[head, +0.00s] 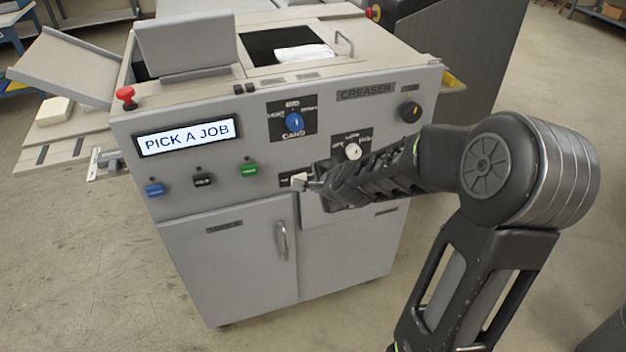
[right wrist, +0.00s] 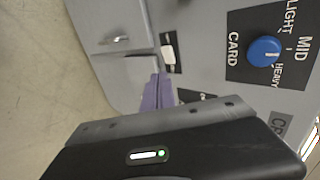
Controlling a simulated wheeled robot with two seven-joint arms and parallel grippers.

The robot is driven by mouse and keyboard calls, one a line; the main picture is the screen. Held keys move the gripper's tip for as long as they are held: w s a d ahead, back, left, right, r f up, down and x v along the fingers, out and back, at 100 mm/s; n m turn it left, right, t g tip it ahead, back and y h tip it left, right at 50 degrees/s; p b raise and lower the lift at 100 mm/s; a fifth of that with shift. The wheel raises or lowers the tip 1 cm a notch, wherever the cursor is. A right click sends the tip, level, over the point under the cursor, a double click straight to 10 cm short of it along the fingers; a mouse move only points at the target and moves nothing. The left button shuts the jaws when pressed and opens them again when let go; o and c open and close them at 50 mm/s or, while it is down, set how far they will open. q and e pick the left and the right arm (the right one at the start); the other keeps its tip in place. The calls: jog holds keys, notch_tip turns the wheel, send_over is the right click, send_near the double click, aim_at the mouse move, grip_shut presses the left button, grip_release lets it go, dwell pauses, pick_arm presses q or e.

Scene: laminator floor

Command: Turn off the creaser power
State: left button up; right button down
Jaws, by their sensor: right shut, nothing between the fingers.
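The creaser (head: 230,275) is a grey cabinet marked CREASER, with its front panel facing me. Its lit display (head: 187,136) reads PICK A JOB. A small white switch (head: 299,179) sits on a dark plate low on the panel; its label is too small to read. It also shows in the right wrist view (right wrist: 168,53). My right gripper (head: 310,186) is shut and empty, its tips close beside the white switch in the head view. In the right wrist view the fingers (right wrist: 158,92) point at the switch; I cannot tell if they touch it. My left gripper is out of view.
The panel also holds a blue knob (head: 294,122), a black knob (head: 410,112), a white knob (head: 352,151) partly behind my arm, and blue (head: 155,189), black (head: 203,180) and green (head: 249,169) buttons. A red mushroom button (head: 126,94) stands at the top left corner.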

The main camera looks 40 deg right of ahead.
jog(key=shift+s+r, duration=0.15)
jog(key=s+d+f+h+b, duration=0.2)
jog(key=s+d+f+b, duration=0.25)
jog(key=f+b, duration=0.5)
jog(key=s+d+f+h+b, duration=0.25)
jog(key=d+f+b, duration=0.35)
jog(key=f+b, duration=0.3)
jog(key=w+a+r+t+y+b, duration=0.1)
jog(key=a+r+t+y+b, duration=0.1)
jog(key=a+r+t+b, duration=0.1)
jog(key=w+a+r+n+t+y+b, duration=0.1)
jog(key=w+a+r+t+y+b, duration=0.1)
jog(key=a+r+t, duration=0.3)
jog(key=shift+w+a+t+b, duration=0.25)
jog(key=shift+a+t+b, duration=0.25)
jog(key=shift+a, duration=0.75)
jog(key=shift+w+r, duration=0.1)
